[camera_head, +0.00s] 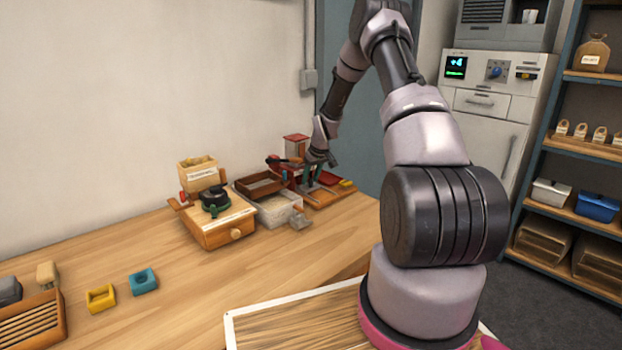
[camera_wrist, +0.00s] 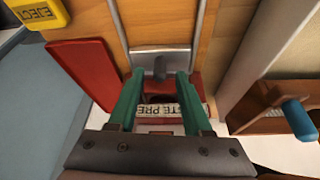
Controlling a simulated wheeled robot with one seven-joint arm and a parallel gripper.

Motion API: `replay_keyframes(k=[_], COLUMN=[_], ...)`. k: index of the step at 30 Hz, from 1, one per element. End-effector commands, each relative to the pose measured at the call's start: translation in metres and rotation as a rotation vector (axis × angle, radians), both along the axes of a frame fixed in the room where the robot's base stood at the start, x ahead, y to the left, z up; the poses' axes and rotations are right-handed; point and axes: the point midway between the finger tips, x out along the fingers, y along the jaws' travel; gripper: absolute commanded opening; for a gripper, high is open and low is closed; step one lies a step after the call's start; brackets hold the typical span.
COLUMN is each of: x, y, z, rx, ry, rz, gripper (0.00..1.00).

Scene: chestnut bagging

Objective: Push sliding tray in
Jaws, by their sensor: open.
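My gripper (camera_wrist: 158,75) has its two green fingers apart in the wrist view, with nothing clearly held between them. A grey metal plate with an upright tab (camera_wrist: 160,64), which looks like the sliding tray, lies just beyond and between the fingertips, between two thin metal rails. I cannot tell whether the fingers touch it. Behind the fingers is a red press part with a label (camera_wrist: 165,110) that reads partly "TE PRE". In the head view my gripper (camera_head: 317,166) is over the red press station (camera_head: 296,145) at the back of the table; the tray cannot be made out there.
A yellow EJECT button (camera_wrist: 38,12) and a red slab (camera_wrist: 82,72) lie left of the fingers. A wooden part with a blue peg (camera_wrist: 298,118) is at right. In the head view a grey bin (camera_head: 276,208) and a wooden box station (camera_head: 226,229) stand left of the press.

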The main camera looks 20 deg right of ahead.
Motion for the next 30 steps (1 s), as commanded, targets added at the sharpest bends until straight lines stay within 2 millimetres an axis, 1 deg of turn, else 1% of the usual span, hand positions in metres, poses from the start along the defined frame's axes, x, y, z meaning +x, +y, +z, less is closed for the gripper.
replay_keyframes(k=[2,5,8,12,18,22,30], x=[-0.001,-0.004,-0.011,-0.022,-0.034,-0.039,-0.040], y=[-0.001,-0.002,-0.003,-0.007,-0.010,-0.010,-0.010], z=[0.002,0.013,0.029,0.056,0.087,0.097,0.100], rx=[0.000,0.000,-0.001,-0.002,0.000,-0.001,0.000], ry=[0.000,-0.002,-0.002,-0.004,-0.002,-0.001,0.000], rz=[0.000,0.000,-0.001,-0.001,-0.001,0.000,0.000], gripper=[0.50,0.50,0.50,0.50,0.50,0.50,0.50])
